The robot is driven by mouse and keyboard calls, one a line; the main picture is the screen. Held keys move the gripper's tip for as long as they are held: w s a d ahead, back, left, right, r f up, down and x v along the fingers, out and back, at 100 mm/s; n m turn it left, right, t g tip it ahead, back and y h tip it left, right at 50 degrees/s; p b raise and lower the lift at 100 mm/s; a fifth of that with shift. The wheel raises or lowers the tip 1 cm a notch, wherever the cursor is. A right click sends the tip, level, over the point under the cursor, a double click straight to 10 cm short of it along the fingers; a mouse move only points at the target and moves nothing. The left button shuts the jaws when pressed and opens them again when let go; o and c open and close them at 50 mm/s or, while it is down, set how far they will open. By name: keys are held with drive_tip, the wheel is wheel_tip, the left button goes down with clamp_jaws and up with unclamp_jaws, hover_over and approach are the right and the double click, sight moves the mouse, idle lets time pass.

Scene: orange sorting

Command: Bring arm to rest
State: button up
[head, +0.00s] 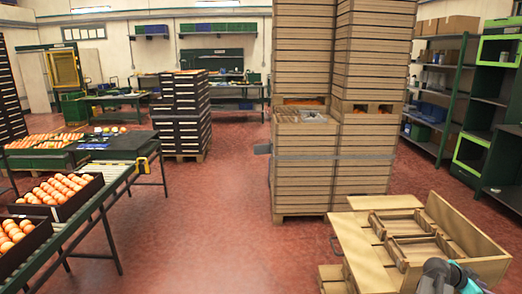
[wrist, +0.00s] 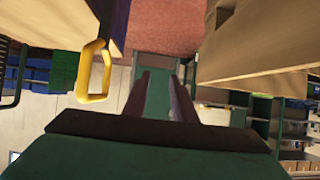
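My gripper (wrist: 162,85) shows in the wrist view as two dark fingers standing apart with nothing between them, so it is open and empty. The wrist picture looks upside down, with red floor at the top. A grey and teal part of my arm shows at the lower right corner of the head view, in front of a wooden crate stack (head: 375,236). The gripper fingers cannot be made out there. Oranges (head: 60,188) lie in dark crates on the conveyor at the left, far from the arm.
A roller conveyor (head: 112,183) runs along the left. A tall stack of wooden crates (head: 303,170) stands in the middle. Green shelving (head: 440,95) lines the right. The red floor (head: 205,220) between conveyor and stack is clear. A yellow handle (wrist: 94,70) hangs near the gripper in the wrist view.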

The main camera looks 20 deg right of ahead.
drive_tip(key=w+a+f+n+t, duration=0.2)
drive_tip(key=w+a+f, duration=0.4)
drive_tip(key=w+a, duration=0.3)
drive_tip(key=w+a+f+n+t+y+p, duration=0.1)
drive_tip(key=w+a+f+n+y, duration=0.2)
drive_tip(key=a+f, duration=0.85)
drive_tip(key=w+a+f+n+y, duration=0.1)
drive_tip(key=w+a+f+n, duration=0.2)
drive_tip(key=w+a+f, duration=0.8)
drive_tip(key=s+a+f+n+y, duration=0.1)
drive_tip(key=s+a+f, duration=0.1)
drive_tip(key=s+a, duration=0.35)
drive_tip(key=s+a+f+n+g+y, duration=0.1)
drive_tip(key=s+a+f+n, duration=0.15)
drive_tip(key=a, duration=0.55)
drive_tip(key=s+a+f+y, duration=0.1)
drive_tip(key=s+a+f, duration=0.1)
drive_tip(key=s+a, duration=0.35)
drive_tip(key=s+a+f+n+g+y, duration=0.2)
drive_tip(key=s+a+n, duration=0.2)
drive_tip(key=s+a, duration=0.3)
drive_tip(key=s+a+f+n+g+y, duration=0.2)
drive_tip(key=s+a+n, duration=0.3)
drive_tip(key=a, duration=0.6)
drive_tip(key=shift+s+a+g+y+p, duration=0.15)
drive_tip(key=shift+s+g+y+p, duration=0.2)
drive_tip(key=shift+s, duration=1.05)
